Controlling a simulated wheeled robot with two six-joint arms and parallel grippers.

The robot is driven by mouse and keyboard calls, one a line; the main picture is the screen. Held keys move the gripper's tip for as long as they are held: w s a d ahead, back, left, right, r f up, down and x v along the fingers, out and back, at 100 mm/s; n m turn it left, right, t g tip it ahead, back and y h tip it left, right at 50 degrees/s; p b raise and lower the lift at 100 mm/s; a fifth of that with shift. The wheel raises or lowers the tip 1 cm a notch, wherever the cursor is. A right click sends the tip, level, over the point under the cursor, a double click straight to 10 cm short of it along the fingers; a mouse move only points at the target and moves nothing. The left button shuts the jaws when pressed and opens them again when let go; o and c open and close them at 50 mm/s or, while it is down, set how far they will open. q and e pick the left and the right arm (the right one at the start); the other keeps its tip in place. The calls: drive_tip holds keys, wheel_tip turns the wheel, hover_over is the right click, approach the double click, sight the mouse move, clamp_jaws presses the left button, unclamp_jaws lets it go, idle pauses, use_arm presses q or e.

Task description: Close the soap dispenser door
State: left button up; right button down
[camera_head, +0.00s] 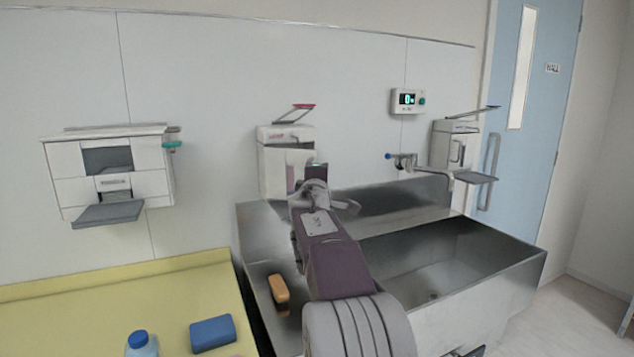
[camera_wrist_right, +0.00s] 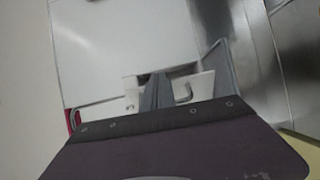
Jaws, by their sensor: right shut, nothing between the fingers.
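Two white soap dispensers are on the wall in the head view. The one with the pink lever (camera_head: 275,165) is behind my right gripper; the one with the blue lever (camera_head: 458,142) is beyond the sink's tap. My right gripper (camera_head: 316,178) is shut and empty, in front of the pink-lever dispenser and partly covering its front. In the right wrist view the shut fingers (camera_wrist_right: 157,92) point at a white surface with openings. I cannot tell whether they touch it, or how far the dispenser's door stands open. My left gripper is out of view.
A steel sink (camera_head: 500,255) lies below, with an orange-brown bar (camera_head: 278,289) on its left ledge. A yellow counter (camera_head: 130,300) holds a blue sponge (camera_head: 212,333) and a blue-capped bottle (camera_head: 140,345). A towel dispenser (camera_head: 65,165) hangs at left.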

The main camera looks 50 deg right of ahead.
drive_tip(key=shift+w+d, duration=0.15)
drive_tip(key=shift+d, duration=0.35)
drive_tip(key=shift+w+d, duration=0.15)
drive_tip(key=shift+d, duration=0.35)
idle(0.8)
